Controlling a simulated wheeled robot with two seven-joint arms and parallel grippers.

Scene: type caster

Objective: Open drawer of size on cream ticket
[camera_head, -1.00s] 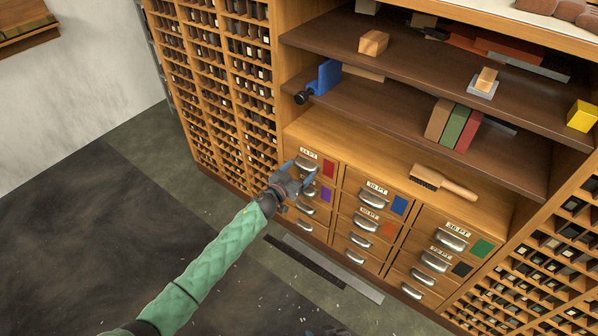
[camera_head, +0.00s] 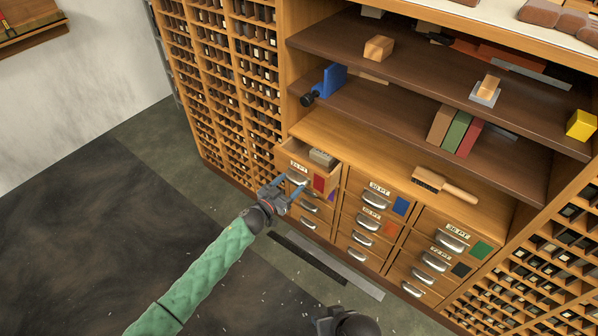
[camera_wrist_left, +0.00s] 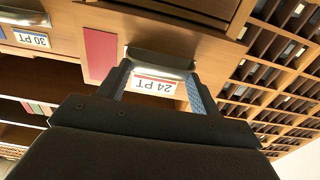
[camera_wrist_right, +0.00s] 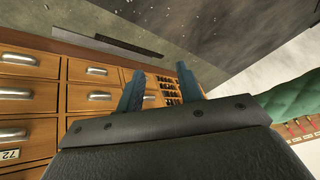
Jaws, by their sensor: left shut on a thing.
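The 24 PT drawer (camera_head: 308,172), top of the left column with a red tag, stands partly out of the cabinet. A grey block (camera_head: 321,158) shows inside it. My left gripper (camera_head: 287,190) is shut on its metal cup handle (camera_wrist_left: 160,62); the 24 PT label (camera_wrist_left: 155,84) shows between the fingers in the left wrist view. The 30 PT drawer (camera_head: 372,198), 36 PT drawer (camera_head: 455,240), 60 PT drawer (camera_head: 367,222) and 72 PT drawer (camera_head: 436,262) are closed. My right gripper (camera_wrist_right: 160,88) is open and empty, away from the drawers. I see no cream ticket.
A brush (camera_head: 445,186) lies on the cabinet top, right of the open drawer. Shelves above hold blocks and books (camera_head: 455,128). Type cases stand on both sides. The dark floor in front is clear, apart from flat strips (camera_head: 325,265) at the cabinet's foot.

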